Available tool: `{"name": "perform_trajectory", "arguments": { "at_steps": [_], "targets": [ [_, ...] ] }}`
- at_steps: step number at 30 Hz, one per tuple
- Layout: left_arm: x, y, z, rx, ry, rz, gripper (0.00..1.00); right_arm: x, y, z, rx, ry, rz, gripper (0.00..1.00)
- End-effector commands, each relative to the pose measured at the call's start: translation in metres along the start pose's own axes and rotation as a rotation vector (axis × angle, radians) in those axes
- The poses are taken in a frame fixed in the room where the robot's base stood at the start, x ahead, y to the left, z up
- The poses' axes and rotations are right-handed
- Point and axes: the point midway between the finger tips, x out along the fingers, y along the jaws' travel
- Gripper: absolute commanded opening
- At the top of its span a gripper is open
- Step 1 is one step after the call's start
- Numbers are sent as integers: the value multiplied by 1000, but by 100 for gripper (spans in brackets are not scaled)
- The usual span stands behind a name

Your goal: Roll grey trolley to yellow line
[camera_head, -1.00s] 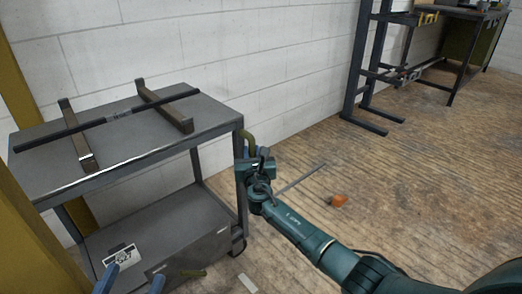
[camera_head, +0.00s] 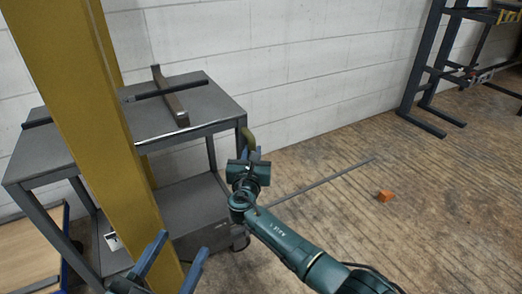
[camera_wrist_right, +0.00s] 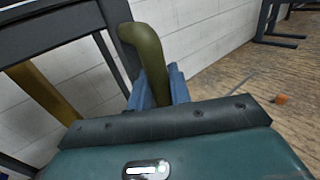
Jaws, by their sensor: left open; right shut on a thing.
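The grey trolley (camera_head: 205,103) stands at the left of the head view, partly hidden behind a yellow post. A dark bar lies across a grey block (camera_head: 170,97) on its top shelf; the post hides part of the bar. My right gripper (camera_head: 249,158) is shut on the trolley's olive handle (camera_head: 249,139) at its right end. The handle (camera_wrist_right: 148,60) also shows between the blue fingers in the right wrist view. My left gripper (camera_head: 173,256) is open and empty, low in front of the post and trolley. I see no yellow line on the floor.
The yellow post (camera_head: 88,110) stands close in front of the trolley. A wooden panel with a blue edge (camera_head: 28,262) is at lower left. An orange block (camera_head: 385,196) and a thin grey strip (camera_head: 322,183) are on the floor. A dark rack (camera_head: 425,80) stands at right.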

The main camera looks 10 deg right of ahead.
Motion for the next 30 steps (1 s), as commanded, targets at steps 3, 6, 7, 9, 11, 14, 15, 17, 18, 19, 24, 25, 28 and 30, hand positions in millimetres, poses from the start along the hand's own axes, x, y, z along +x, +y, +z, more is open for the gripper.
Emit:
{"name": "perform_trajectory", "arguments": {
  "at_steps": [3, 6, 7, 9, 11, 14, 15, 17, 18, 19, 24, 25, 28, 30],
  "targets": [
    [0, 0, 0, 1, -1, -1, 55, -3, 4, 0, 1, 1, 3, 0],
    [0, 0, 1, 1, -2, -1, 55, -3, 6, 0, 1, 1, 4, 0],
    [0, 0, 1, 1, -2, -1, 55, -4, 6, 0, 1, 1, 5, 0],
    [0, 0, 1, 1, -2, -1, 55, -4, 6, -1, 1, 1, 6, 0],
    [0, 0, 1, 1, -3, -1, 55, -4, 7, -1, 1, 1, 7, 0],
    [0, 0, 1, 1, -3, -1, 55, -4, 7, -1, 1, 2, 9, 0],
    [0, 0, 2, 1, -3, -1, 55, -4, 8, -1, 1, 2, 9, 23],
    [0, 0, 2, 1, -3, -1, 55, -4, 8, -1, 1, 2, 9, 28],
    [0, 0, 2, 1, -3, -1, 55, -4, 7, -1, 1, 2, 9, 31],
    [0, 0, 2, 1, -3, -1, 55, -4, 7, -1, 1, 2, 8, 34],
    [0, 0, 2, 0, -4, -1, 55, -3, 5, 0, 1, 1, 4, 39],
    [0, 0, 2, 0, -4, -1, 55, -3, 5, 0, 1, 1, 4, 39],
    [0, 0, 2, 0, -4, -1, 55, -2, 4, 0, 1, 0, 2, 39],
    [0, 0, 2, 0, -4, -1, 55, -2, 3, 0, 1, 0, 2, 39]
  ]
}}
